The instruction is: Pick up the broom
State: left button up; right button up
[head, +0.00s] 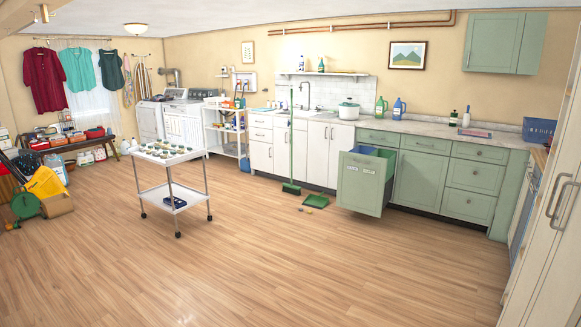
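A green broom (291,150) stands upright in the head view, in front of the white sink cabinets. Its thin handle reaches up past the counter edge, and its dark green head (291,188) is on the floor. I cannot tell whether the handle touches the cabinets. A green dustpan (315,201) lies on the floor just right of the broom head. Neither of my grippers shows in this view.
A pulled-out green bin drawer (363,182) juts into the room right of the dustpan. A small orange-brown item (308,210) lies before the dustpan. A white wheeled cart (170,157) stands left. The wooden floor (290,270) in front is clear.

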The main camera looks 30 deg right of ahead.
aim_at(289, 188)
jog(key=z, duration=1.3)
jog(key=i+u, duration=0.2)
jog(key=i, duration=5.45)
